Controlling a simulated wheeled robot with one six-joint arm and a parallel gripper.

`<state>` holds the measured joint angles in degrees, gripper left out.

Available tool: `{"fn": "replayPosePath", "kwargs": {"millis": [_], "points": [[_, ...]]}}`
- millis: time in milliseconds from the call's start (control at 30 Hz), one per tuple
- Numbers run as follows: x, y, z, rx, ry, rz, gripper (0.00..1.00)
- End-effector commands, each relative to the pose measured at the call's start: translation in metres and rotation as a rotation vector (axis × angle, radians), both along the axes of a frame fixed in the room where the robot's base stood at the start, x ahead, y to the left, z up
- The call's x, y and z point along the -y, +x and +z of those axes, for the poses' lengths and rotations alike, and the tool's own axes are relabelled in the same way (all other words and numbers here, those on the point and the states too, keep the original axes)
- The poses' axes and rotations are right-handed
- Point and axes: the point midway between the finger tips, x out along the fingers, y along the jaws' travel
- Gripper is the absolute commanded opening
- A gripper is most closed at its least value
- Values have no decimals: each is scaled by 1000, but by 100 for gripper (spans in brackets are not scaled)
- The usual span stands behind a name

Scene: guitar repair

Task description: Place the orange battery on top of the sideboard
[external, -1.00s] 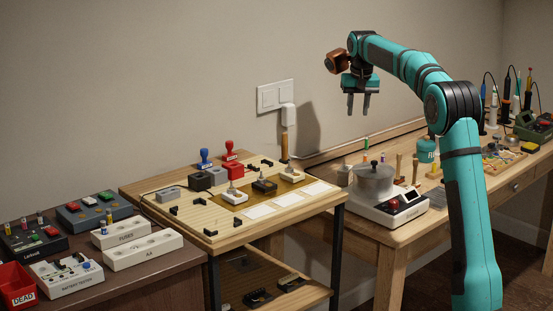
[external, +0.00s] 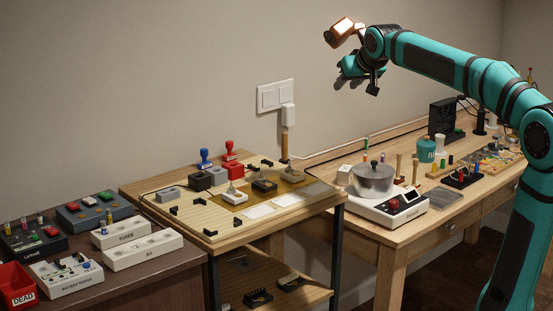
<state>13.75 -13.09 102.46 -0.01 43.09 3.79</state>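My gripper (external: 357,86) is in the air in front of the wall, high above the back of the wooden workbench (external: 392,234). Its fingers look apart, and I see nothing between them. The sideboard (external: 175,280) is the dark brown cabinet at lower left, far from my gripper. Several small coloured cylinders stand on the workbench and in devices on the sideboard. They are too small for me to tell which one is the orange battery.
A battery tester (external: 65,277), a white AA holder (external: 145,252), a fuses holder (external: 122,233) and a red DEAD bin (external: 17,286) crowd the sideboard. A light wooden table (external: 190,228) with stamps stands between. A scale with a pot (external: 373,180) is on the workbench.

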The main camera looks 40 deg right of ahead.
Motion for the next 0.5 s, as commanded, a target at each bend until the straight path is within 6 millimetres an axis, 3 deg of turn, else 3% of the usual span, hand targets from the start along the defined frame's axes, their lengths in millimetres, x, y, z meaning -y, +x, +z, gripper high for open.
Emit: {"fn": "replayPosePath", "kwargs": {"millis": [200,500], "points": [[-44,-60,13,141,-42,62,34],[-91,-142,14,338,-89,139,34]]}}
